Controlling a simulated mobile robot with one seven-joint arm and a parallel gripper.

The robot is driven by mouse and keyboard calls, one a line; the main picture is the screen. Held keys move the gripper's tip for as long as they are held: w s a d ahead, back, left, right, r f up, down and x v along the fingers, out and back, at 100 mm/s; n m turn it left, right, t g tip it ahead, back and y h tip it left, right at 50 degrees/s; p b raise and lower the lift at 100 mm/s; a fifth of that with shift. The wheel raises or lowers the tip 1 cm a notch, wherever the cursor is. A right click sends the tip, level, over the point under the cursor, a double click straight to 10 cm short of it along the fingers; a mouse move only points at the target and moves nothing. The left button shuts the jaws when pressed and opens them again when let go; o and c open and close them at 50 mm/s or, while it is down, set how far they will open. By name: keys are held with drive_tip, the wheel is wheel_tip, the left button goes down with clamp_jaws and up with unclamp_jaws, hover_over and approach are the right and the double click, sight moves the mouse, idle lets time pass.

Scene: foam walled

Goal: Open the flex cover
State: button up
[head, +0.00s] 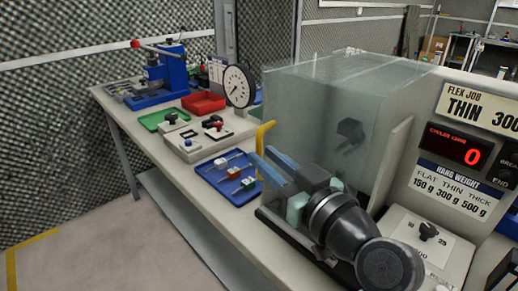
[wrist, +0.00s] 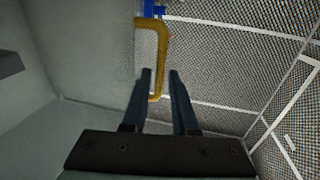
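The flex cover (head: 325,110) is a large translucent grey-green box on the bench, and it looks closed. Its yellow handle (head: 262,140) is a bracket on the cover's left side, partly hidden behind my gripper's fingers. My gripper (head: 263,154) has two blue fingers and reaches the handle from the front. In the wrist view my gripper (wrist: 160,71) is open, with a clear gap between its fingers. The handle (wrist: 163,45) appears in line with that gap, its lower end showing between the fingers. I cannot tell whether either finger touches it.
A blue tray (head: 211,186) with small parts lies left of my gripper. A dial gauge (head: 239,86), red bin (head: 204,103) and blue press (head: 168,75) stand farther back. A sign panel with a red display (head: 460,145) stands at right. The floor (head: 110,240) at left is clear.

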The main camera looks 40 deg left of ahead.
drive_tip(key=shift+x, duration=1.45)
drive_tip(key=shift+c, duration=0.3)
clamp_jaws()
